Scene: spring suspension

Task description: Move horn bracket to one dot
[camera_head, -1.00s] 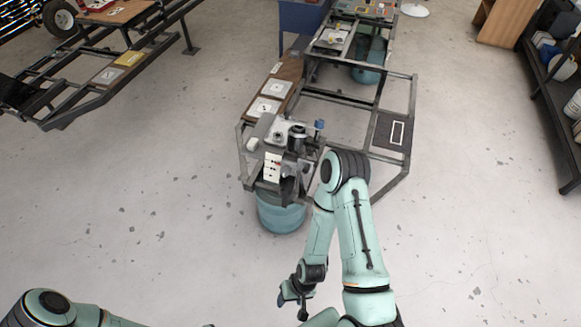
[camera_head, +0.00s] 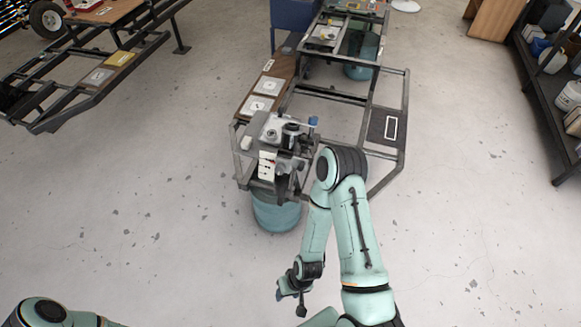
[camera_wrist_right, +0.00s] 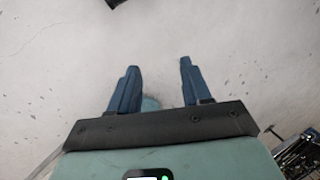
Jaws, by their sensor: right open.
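I cannot single out the horn bracket for certain. A cluster of grey and dark metal parts (camera_head: 283,138) with a blue-tipped piece (camera_head: 312,122) sits on the near left corner of a metal frame (camera_head: 240,165). Two white marked cards (camera_head: 257,104) lie on the frame's brown board behind it; their marks are too small to read as dots. My right gripper (camera_head: 281,291) hangs low in front of the frame, well apart from the parts. In the right wrist view its blue fingers (camera_wrist_right: 157,88) are spread with nothing between them. My left gripper is out of view.
A blue-green drum (camera_head: 277,212) stands under the frame's near corner. A dark panel with a white rectangle (camera_head: 388,128) is on the frame's right side. Another dark frame (camera_head: 60,95) stands at upper left, and a shelf (camera_head: 550,120) at right. The floor (camera_head: 130,220) between is clear.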

